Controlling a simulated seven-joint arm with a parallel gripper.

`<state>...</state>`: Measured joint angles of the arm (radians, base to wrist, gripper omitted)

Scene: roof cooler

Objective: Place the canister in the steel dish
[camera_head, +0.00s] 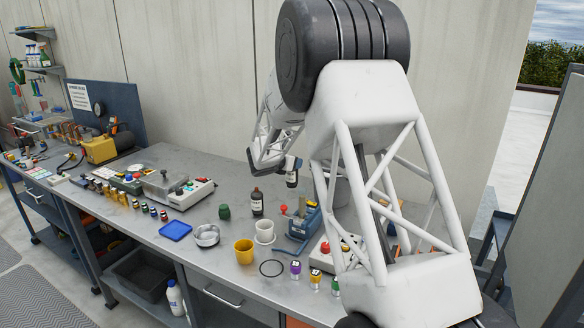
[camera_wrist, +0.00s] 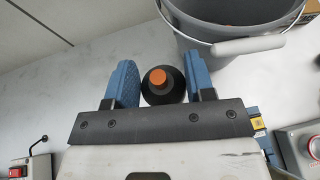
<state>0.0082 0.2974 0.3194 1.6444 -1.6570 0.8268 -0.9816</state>
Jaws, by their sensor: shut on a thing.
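My gripper (camera_head: 291,166) is raised above the bench, shut on a dark bottle with a pale label (camera_head: 292,179). In the wrist view, the bottle (camera_wrist: 163,90) shows its orange cap between the blue fingers of my gripper (camera_wrist: 162,88). The round steel dish (camera_head: 207,236) sits on the bench, left of and below my gripper in the head view, and looks empty. A small dark green canister (camera_head: 225,212) stands on the bench just behind the dish, apart from my gripper.
A brown bottle (camera_head: 257,203), a white cup (camera_head: 265,232) and a yellow cup (camera_head: 244,251) stand right of the dish. A blue tray (camera_head: 175,230) lies left of it. A grey bucket (camera_wrist: 235,35) is close to my gripper. My arm hides the bench's right part.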

